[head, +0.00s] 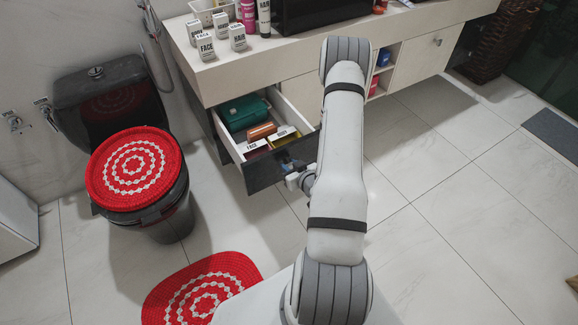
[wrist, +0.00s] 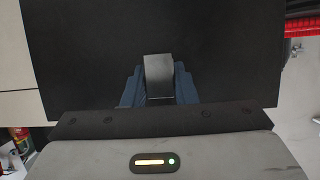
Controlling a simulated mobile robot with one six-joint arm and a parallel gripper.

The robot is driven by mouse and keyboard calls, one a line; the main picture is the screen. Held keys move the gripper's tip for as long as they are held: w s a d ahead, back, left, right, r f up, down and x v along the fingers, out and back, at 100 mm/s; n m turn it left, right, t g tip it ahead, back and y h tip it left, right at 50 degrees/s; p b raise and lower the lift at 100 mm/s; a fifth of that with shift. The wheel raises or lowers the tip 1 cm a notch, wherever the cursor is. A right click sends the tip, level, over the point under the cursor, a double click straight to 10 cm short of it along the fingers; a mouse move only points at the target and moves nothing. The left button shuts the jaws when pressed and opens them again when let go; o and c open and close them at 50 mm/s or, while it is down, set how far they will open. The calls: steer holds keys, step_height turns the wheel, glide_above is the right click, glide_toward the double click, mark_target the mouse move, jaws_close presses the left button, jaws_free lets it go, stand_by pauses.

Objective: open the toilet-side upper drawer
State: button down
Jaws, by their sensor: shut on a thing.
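The upper drawer (head: 258,177) on the toilet side of the vanity stands pulled out, and its inside shows in the head view. Its dark front (wrist: 90,50) fills much of the wrist view. In the head view the handle is too small to make out. In the drawer lie a green case (head: 243,112), a brown item (head: 262,130) and labelled boxes.
The toilet (head: 165,215) with a red woven cover (head: 135,168) stands left of the drawer. A red mat (head: 200,290) lies on the floor in front. Small boxes and bottles stand on the countertop (head: 215,85).

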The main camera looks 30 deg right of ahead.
steer(key=c, duration=1.2)
jaws_free()
steer(key=shift+o, duration=0.2)
steer(key=v, duration=0.7)
steer(key=shift+s, duration=0.35)
steer(key=shift+r, duration=0.15)
steer(key=w+a+r+g+h+p, duration=0.1)
steer(key=r+g+p, duration=0.15)
steer(key=r, duration=0.55)
steer(key=w+a+r+n+g+p, duration=0.1)
steer(key=w+r+g+p, duration=0.15)
steer(key=r, duration=0.55)
steer(key=w+a+r+g+h+p, duration=0.1)
steer(key=a+r+p, duration=0.15)
steer(key=r, duration=0.55)
steer(key=s+a+r+g+p, duration=0.2)
steer(key=s+a+r+p, duration=0.1)
steer(key=s+a+r, duration=0.3)
steer(key=s+a+r+m+g+y+p, duration=0.1)
steer(key=s+a+r, duration=0.6)
steer(key=r, duration=0.8)
steer(key=s+g+p, duration=0.1)
steer(key=s+p, duration=0.1)
steer(key=s, duration=0.1)
steer(key=shift+s+g+y+p, duration=0.3)
steer(key=shift+s+g+p, duration=0.05)
steer(key=shift+g, duration=0.05)
